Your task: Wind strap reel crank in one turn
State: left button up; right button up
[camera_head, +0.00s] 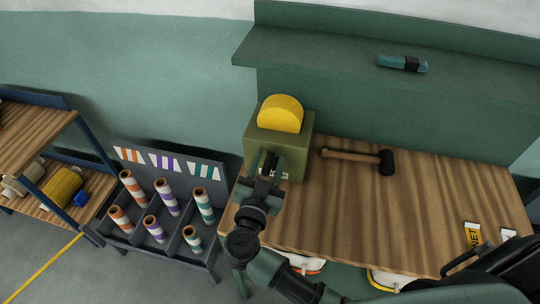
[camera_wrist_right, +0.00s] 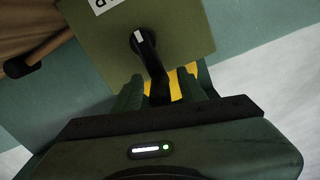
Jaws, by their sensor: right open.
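The strap reel is an olive-green box (camera_head: 253,150) with a yellow round reel (camera_head: 281,114) on top, at the left end of the workbench. In the right wrist view the box face (camera_wrist_right: 185,25) carries a black crank (camera_wrist_right: 150,62) with a white mark at its hub. My right gripper (camera_head: 266,164) is at the front of the box, its fingers open. In the wrist view the crank's arm runs down between the fingers of my right gripper (camera_wrist_right: 168,88); whether they touch it is unclear. My left gripper is not in view.
A black-headed mallet (camera_head: 386,162) lies on the wooden bench (camera_head: 420,210), right of the box. A teal and black tool (camera_head: 402,64) lies on the shelf above. A rack (camera_head: 175,250) with striped rolls stands left of the bench. The bench middle is clear.

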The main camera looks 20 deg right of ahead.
jog(key=shift+w+d, duration=0.3)
jog(key=shift+w, duration=0.15)
grip_shut()
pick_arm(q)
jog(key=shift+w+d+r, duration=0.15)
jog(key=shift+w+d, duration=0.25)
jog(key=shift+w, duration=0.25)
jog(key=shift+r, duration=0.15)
pick_arm(e)
jog(key=shift+s+d, duration=0.1)
jog(key=shift+d, duration=0.05)
jog(key=shift+m+p, duration=0.35)
jog(key=shift+m, duration=0.15)
jog(key=shift+s+d+m+p, duration=0.3)
jog(key=shift+d+m+p, duration=0.1)
jog(key=shift+m, duration=0.6)
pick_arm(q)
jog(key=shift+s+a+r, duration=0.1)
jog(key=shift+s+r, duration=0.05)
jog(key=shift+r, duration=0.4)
pick_arm(e)
jog(key=shift+s+d+f+m, duration=0.2)
jog(key=shift+d+m, duration=0.1)
jog(key=shift+m, duration=0.7)
jog(key=shift+s+d+f+m, duration=0.2)
jog(key=shift+d+m, duration=0.1)
jog(key=shift+m, duration=0.7)
